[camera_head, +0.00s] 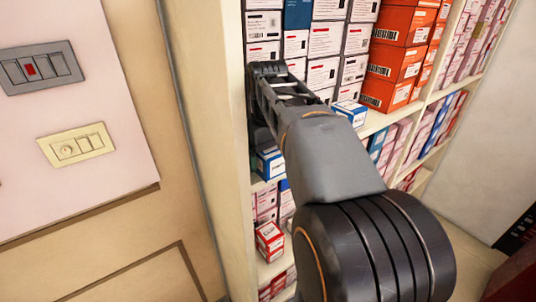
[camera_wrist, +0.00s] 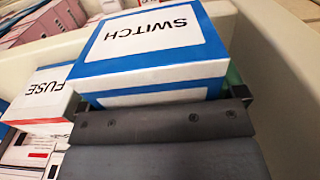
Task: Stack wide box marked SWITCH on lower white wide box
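The box marked SWITCH (camera_wrist: 150,45), blue and white, fills the middle of the wrist view, its lettering upside down. My gripper (camera_wrist: 165,105) is close up against its near side. A dark finger part shows at the box's right edge; the left finger is mostly hidden, so I cannot tell whether the fingers press on the box. In the head view my gripper (camera_head: 262,125) reaches down at the left end of the shelves, beside a blue and white box (camera_head: 270,161) whose lettering is too small to read. I cannot single out the lower white wide box in either view.
A FUSE box (camera_wrist: 42,95) stands just left of the SWITCH box. A cream shelf side panel (camera_wrist: 275,70) is close on the right. Stacked white boxes (camera_head: 323,40) and orange boxes (camera_head: 395,60) crowd the upper shelf. A red and white box (camera_head: 269,240) is lower down.

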